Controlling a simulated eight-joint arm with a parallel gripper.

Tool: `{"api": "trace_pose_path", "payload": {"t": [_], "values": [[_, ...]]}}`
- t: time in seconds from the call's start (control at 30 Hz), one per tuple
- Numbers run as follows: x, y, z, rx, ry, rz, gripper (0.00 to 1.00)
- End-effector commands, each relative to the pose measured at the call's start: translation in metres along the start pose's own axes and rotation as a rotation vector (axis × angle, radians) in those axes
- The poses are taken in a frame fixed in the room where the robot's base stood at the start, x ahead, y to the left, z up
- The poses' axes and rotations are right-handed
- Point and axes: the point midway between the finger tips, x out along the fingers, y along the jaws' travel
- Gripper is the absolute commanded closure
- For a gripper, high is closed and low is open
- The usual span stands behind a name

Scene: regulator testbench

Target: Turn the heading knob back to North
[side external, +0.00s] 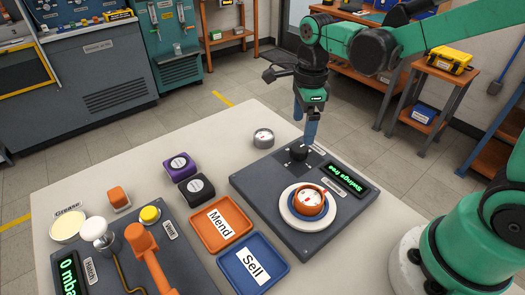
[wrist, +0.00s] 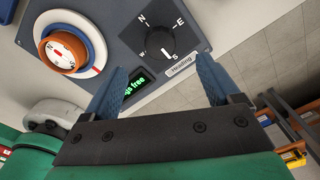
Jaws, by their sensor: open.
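The heading knob (wrist: 158,41) is a round black dial on a dark grey panel, with N, E, S and W around it and a "Heading" label beside it. Its white pointer line is toward the S mark in the wrist view. In the side view the knob (side external: 298,153) sits at the panel's far edge. My gripper (wrist: 161,66) is open, its two blue fingers apart and empty, with the knob ahead between their tips. In the side view my gripper (side external: 306,138) hangs just above or beside the knob; I cannot tell whether it touches.
The panel (side external: 262,198) also bears an orange-ringed compass (side external: 309,201) on a white dish and a green display (side external: 344,178) reading "Swings free". A small metal round part (side external: 263,137) stands behind. Orange "Mend" (side external: 221,247) and blue "Sell" (side external: 278,266) trays lie left.

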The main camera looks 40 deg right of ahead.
Motion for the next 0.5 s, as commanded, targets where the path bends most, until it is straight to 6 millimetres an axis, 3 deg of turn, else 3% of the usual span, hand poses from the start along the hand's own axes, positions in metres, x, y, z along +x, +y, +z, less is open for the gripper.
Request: {"api": "trace_pose_path", "payload": {"t": [0.5], "values": [[0.05, -0.001, 0.0, 0.07, 0.008, 0.014, 0.17]]}}
